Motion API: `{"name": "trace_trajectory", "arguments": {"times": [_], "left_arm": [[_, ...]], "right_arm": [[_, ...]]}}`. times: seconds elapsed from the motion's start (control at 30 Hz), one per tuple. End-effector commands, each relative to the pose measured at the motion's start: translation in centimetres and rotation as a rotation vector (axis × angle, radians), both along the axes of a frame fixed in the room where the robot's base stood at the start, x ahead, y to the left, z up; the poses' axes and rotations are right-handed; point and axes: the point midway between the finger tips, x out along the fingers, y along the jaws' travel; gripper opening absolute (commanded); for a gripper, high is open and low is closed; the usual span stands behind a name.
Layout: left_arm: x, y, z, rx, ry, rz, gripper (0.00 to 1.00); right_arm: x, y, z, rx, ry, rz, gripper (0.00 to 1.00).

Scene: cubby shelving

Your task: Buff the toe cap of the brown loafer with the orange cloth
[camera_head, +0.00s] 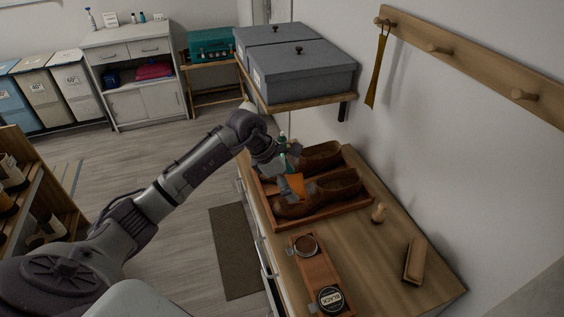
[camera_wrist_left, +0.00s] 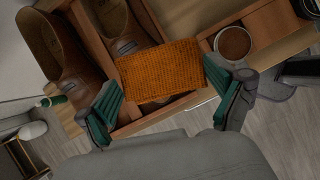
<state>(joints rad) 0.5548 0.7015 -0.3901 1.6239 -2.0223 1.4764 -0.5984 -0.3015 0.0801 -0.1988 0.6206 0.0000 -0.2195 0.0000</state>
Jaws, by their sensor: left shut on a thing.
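Two brown loafers lie side by side in a wooden tray (camera_head: 335,213) on the dresser top. The nearer loafer (camera_head: 335,188) points its toe left; the farther loafer (camera_head: 320,155) is behind it. My left gripper (camera_head: 287,175) is shut on the orange cloth (camera_head: 293,187), at the toe end of the nearer loafer. In the left wrist view the cloth (camera_wrist_left: 160,70) spans between my left fingertips (camera_wrist_left: 168,95) and hides part of one loafer (camera_wrist_left: 122,25). The other loafer (camera_wrist_left: 62,50) shows at left. I cannot tell whether the cloth touches leather. My right gripper is not in view.
A wooden holder (camera_head: 316,265) with a brown polish tin (camera_head: 306,245) and a black tin (camera_head: 330,298) lies in front of the tray. A brush (camera_head: 414,260) and a small wooden dauber (camera_head: 379,212) stand right. Grey boxes (camera_head: 300,70) sit on a shelf above.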

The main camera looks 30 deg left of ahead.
Motion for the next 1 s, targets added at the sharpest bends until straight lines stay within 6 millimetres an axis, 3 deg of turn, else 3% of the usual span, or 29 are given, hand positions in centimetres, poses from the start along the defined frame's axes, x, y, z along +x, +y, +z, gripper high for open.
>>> {"name": "trace_trajectory", "arguments": {"times": [0.1,0.23,1.0], "left_arm": [[0.7,2.0,0.4,-0.008,-0.004,0.169,0.65],[1.1,2.9,0.1,-0.008,-0.007,0.244,0.65],[1.6,2.4,-5.8,-0.010,-0.006,0.246,0.65]], "right_arm": [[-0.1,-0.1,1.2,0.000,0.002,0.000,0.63],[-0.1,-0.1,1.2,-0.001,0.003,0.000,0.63],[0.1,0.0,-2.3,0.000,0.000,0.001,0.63]]}}
